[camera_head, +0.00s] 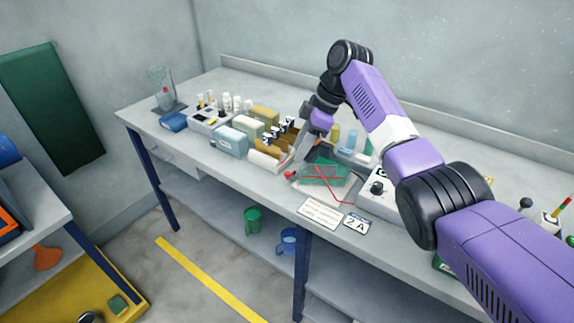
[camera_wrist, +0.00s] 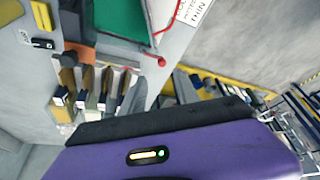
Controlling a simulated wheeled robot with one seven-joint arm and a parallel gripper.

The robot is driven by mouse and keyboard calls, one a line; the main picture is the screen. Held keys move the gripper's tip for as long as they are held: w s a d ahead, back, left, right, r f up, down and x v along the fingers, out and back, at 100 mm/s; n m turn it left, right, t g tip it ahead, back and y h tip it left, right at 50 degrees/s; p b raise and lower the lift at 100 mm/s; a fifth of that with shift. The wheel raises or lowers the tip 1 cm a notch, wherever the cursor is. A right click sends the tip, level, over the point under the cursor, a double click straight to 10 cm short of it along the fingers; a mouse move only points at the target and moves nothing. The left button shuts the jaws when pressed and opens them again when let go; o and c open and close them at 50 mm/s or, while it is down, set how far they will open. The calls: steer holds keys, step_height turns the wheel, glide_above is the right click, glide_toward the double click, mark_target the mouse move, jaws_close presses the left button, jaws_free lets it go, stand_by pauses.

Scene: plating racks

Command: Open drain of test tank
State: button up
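The test tank (camera_head: 325,172) looks like a clear box with green contents and red lines along it, on the bench at the middle. In the wrist view its green part (camera_wrist: 120,18) is at the top. A small red knob (camera_head: 290,175), which looks like the drain, sits low at its left front corner. It also shows in the wrist view (camera_wrist: 161,61). My gripper (camera_head: 303,146) points down just left of and behind the tank, apart from the red knob. Its fingertips are not clear, and I cannot tell its opening.
A rack with brown and dark pieces (camera_head: 284,138) stands close left of my gripper. Blocks, a teal box (camera_head: 229,139) and bottles fill the bench further left. A white device with a dark knob (camera_head: 377,188) stands right of the tank. White cards (camera_head: 320,213) lie at the front edge.

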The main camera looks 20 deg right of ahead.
mark_target(288, 172)
steer(key=shift+s+p+x, duration=0.15)
steer(key=shift+p+x, duration=0.1)
steer(key=shift+x, duration=1.7)
steer(key=shift+s+p+x, duration=0.2)
steer(key=shift+x, duration=1.75)
jaws_close()
